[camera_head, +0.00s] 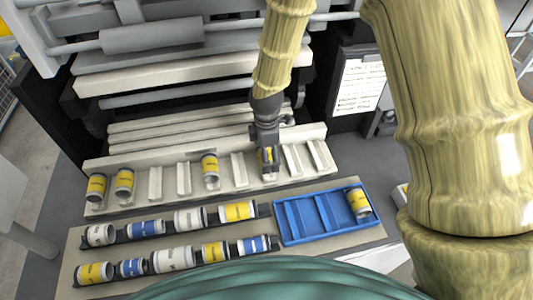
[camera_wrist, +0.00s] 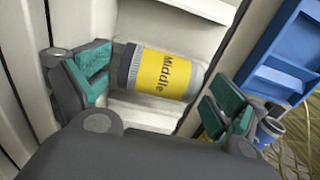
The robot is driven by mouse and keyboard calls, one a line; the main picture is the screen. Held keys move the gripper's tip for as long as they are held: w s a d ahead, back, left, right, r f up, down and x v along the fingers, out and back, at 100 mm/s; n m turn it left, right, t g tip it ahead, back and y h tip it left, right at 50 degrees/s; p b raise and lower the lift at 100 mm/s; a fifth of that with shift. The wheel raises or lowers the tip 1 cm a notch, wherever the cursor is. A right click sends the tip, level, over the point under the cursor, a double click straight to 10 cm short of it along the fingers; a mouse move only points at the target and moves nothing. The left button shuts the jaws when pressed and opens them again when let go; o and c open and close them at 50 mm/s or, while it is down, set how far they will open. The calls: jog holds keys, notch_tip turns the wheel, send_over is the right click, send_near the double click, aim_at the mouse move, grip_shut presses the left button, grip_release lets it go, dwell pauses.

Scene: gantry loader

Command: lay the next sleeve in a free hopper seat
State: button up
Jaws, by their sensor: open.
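My gripper (camera_head: 267,163) is over the right part of the pale hopper (camera_head: 140,203) in the head view. In the wrist view my gripper (camera_wrist: 160,95) is open, with one green-padded finger beyond each end of a yellow sleeve marked "Middle" (camera_wrist: 168,74). That sleeve lies in a hopper seat, with visible gaps to the pads. In the head view this sleeve (camera_head: 267,154) is partly hidden by my gripper. Other yellow sleeves sit in the hopper: two at the left (camera_head: 96,187) (camera_head: 124,182) and one near the middle (camera_head: 210,167). Empty seats show between ridges, including at the far right (camera_head: 305,158).
Two dark racks in front hold yellow (camera_head: 238,211), blue (camera_head: 145,228) and white (camera_head: 188,217) sleeves. A blue compartment tray (camera_head: 285,242) at the right holds one yellow sleeve (camera_head: 358,202). Machine rollers (camera_head: 150,36) stand behind the hopper. A paper sheet (camera_head: 358,85) hangs at the right.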

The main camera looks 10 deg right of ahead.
jog(key=shift+r, duration=0.1)
notch_tip(320, 180, up, 18)
jog(key=p, duration=0.5)
jog(key=shift+p, duration=0.4)
dwell(0.3)
dwell(0.8)
